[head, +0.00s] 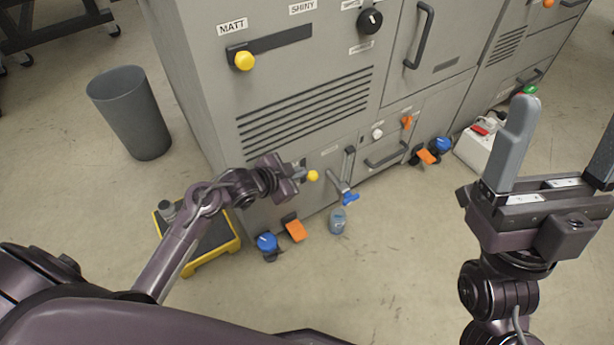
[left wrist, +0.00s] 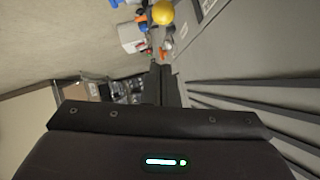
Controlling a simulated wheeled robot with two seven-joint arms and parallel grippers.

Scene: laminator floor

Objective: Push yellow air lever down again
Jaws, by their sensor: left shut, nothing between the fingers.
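The yellow ball knob of the air lever (head: 312,175) sits low on the grey machine's front, just right of my left gripper's tip. My left gripper (head: 299,172) is shut and empty, close beside the knob; whether they touch I cannot tell. In the left wrist view the yellow knob (left wrist: 162,12) shows at the top, beyond the shut fingertips (left wrist: 160,68). The lever's arm is mostly hidden. My right gripper (head: 560,150) is raised at the right, open and empty, its fingers wide apart.
A yellow slider knob (head: 244,61) is higher on the machine. A blue-handled valve (head: 349,198), orange pedal (head: 295,229) and blue knob (head: 267,242) are low in front. A grey bin (head: 130,112) and yellow-edged platform (head: 225,243) stand left. Open floor lies in front.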

